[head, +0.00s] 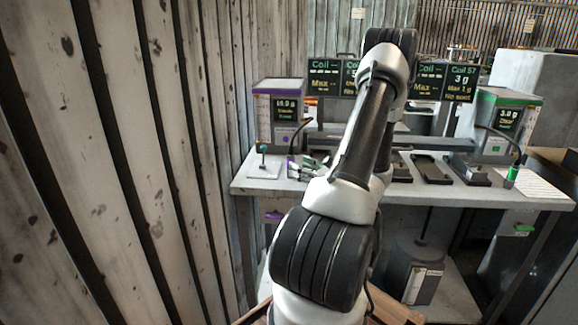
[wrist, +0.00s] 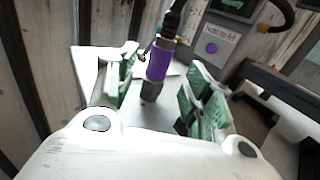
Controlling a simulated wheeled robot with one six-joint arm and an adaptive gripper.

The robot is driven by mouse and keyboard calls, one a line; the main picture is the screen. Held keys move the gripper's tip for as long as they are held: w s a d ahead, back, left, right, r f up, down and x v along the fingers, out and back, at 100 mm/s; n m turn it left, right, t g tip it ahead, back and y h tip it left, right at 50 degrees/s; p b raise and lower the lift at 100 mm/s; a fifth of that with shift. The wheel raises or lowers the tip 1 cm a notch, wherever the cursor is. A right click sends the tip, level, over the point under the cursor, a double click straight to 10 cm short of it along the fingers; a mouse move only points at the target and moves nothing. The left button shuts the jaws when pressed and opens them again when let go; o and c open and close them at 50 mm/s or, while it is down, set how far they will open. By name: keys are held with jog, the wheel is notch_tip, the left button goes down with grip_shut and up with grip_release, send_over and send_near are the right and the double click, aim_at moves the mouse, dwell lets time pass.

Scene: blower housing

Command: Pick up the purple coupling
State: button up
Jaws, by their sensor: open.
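The purple coupling (wrist: 158,62) hangs at the end of a black hose in the wrist view, with a dark grey lower end pointing down towards a pale plate. My gripper (wrist: 162,84) is open, with one green-padded finger left of the coupling and the other to its right. A gap shows on the right side; on the left I cannot tell whether the finger touches. In the head view my gripper (head: 308,167) is low over the bench's left end, and the coupling is too small there to make out clearly.
A box with a purple stripe (head: 280,112) stands behind the gripper on the grey bench (head: 400,190). A green-topped box (head: 507,125) and a green coupling (head: 512,176) are at the right. Dark trays (head: 431,170) lie between. A plank wall (head: 130,150) is close on the left.

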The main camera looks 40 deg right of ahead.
jog(key=w, duration=0.5)
jog(key=shift+a, duration=0.3)
grip_shut()
